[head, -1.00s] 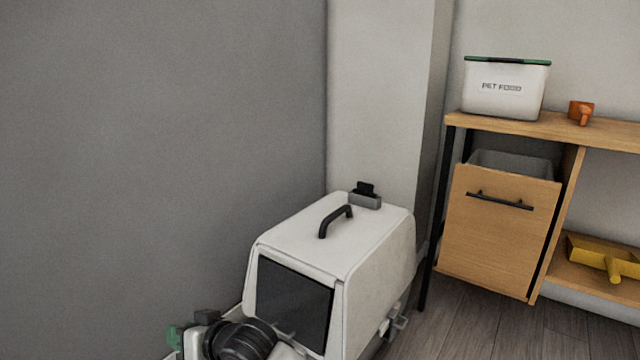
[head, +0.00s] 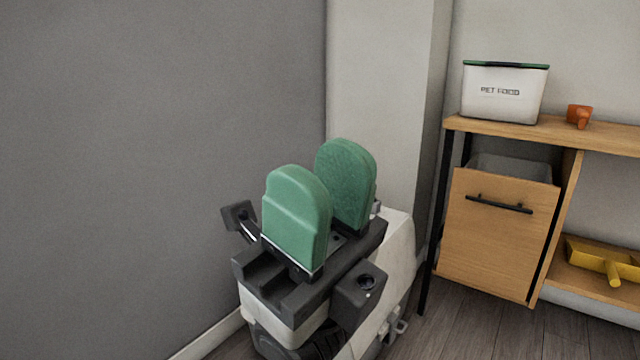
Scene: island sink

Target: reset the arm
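My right gripper (head: 322,205) is in the lower middle of the head view, with its two green finger pads pointing up. The pads stand apart with an empty gap between them, and nothing is held. My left gripper is not in view.
A wooden shelf unit (head: 600,134) stands at the right, with a white pet food bin (head: 504,92) and an orange scoop (head: 579,116) on top. Its tilted drawer (head: 497,240) is partly open. A yellow dustpan-like item (head: 604,260) lies on the lower shelf. A grey wall (head: 150,150) fills the left.

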